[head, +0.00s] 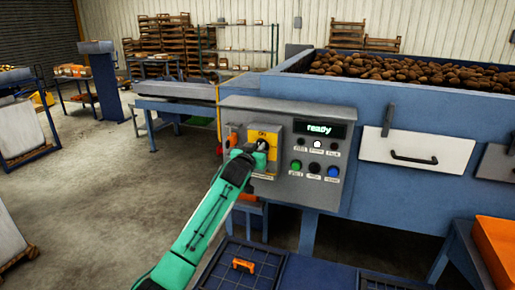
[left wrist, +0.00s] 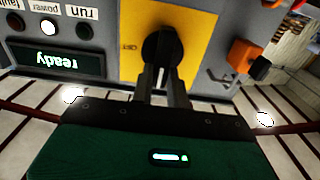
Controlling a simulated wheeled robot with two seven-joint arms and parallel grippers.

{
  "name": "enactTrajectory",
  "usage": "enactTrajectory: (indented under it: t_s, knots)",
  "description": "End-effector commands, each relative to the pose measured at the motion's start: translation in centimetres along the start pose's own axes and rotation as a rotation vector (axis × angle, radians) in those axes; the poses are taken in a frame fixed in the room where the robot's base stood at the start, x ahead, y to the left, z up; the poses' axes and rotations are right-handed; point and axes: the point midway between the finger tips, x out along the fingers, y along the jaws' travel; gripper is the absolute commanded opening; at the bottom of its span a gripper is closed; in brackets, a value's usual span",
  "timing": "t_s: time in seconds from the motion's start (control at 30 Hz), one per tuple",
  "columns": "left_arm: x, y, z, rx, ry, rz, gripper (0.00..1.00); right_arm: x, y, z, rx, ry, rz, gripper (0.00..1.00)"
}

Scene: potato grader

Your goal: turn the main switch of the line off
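The main switch is a black rotary knob (left wrist: 162,44) on a yellow plate (head: 270,129) at the left of the grey control panel (head: 228,107). ON is printed at the plate's top in the head view; a small label shows beside the knob in the left wrist view, which is upside down. The knob's white mark points toward the ON side. My left gripper (head: 256,148) is at the knob, its two fingers (left wrist: 163,85) on either side of the handle and seemingly closed on it. My arm hides the plate's lower left in the head view. My right gripper is out of view.
The display (head: 320,129) reads "ready", with lamps and green, dark and blue buttons (head: 333,171) below. An orange part (head: 232,140) sits left of the plate. A potato-filled hopper (head: 400,70) stands behind; a blue tray (head: 215,272) is below.

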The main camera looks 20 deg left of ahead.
Motion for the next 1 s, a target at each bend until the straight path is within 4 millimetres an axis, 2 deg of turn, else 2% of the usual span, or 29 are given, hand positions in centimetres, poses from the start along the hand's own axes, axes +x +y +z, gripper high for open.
enactTrajectory:
  t_s: [0.27,0.47,1.0]
  knots:
    - [-0.01,0.03,0.0,0.017,0.0,0.0,0.0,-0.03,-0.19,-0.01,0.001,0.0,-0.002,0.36]
    - [0.0,0.16,-0.01,0.094,0.0,0.0,0.0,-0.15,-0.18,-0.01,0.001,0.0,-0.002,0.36]
    - [-0.01,0.92,0.26,0.567,-0.001,0.001,0.0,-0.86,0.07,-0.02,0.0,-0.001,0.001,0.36]
